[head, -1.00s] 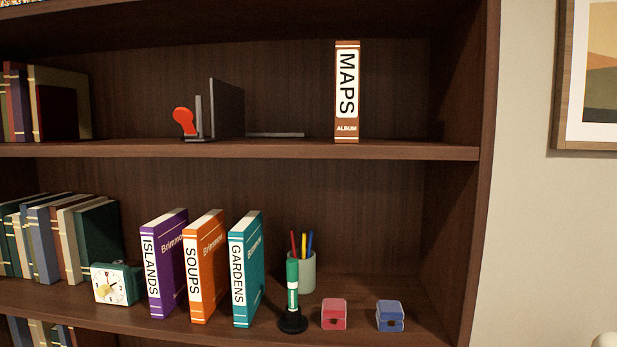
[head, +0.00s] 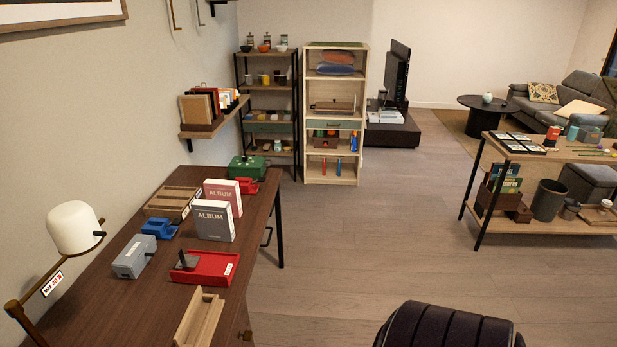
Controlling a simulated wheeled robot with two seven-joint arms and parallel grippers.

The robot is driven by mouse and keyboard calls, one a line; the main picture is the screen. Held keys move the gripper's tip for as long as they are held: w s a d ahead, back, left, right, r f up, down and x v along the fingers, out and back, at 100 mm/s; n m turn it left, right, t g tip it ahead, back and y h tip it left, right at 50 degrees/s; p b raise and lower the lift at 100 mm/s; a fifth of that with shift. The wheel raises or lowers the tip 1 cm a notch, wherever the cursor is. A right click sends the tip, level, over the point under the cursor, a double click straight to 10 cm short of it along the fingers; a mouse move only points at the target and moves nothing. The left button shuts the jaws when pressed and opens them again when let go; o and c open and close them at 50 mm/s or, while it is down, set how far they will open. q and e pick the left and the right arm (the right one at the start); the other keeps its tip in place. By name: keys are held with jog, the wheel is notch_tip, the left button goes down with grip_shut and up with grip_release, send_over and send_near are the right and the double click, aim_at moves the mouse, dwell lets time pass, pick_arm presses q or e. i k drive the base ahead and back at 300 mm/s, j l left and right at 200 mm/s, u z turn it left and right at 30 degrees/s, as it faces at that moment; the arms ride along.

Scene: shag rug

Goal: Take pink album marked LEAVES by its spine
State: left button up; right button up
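A pink album (head: 223,196) stands upright on the dark wooden desk (head: 112,308) at the left of the head view. Its cover reads ALBUM. The word LEAVES cannot be read on it, and its spine is not clearly visible. A grey album (head: 212,221), also reading ALBUM, stands in front of it and hides part of its lower left. Neither of my grippers is in view.
The desk also holds a red tray (head: 205,268), a wooden box (head: 172,203), a green box (head: 248,168), a grey box (head: 134,257) and a lamp (head: 75,228). A black ribbed object (head: 448,328) stands at the bottom right. Open floor (head: 370,230) lies right of the desk.

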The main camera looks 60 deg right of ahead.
aim_at(215, 190)
jog(key=z, duration=1.95)
jog(key=i+z, duration=0.35)
jog(key=i, duration=3.45)
jog(key=i+l+u, duration=0.1)
jog(key=i+u, duration=0.3)
jog(key=i+l+u, duration=0.2)
jog(key=i+u, duration=0.2)
jog(key=i+l+u, duration=0.35)
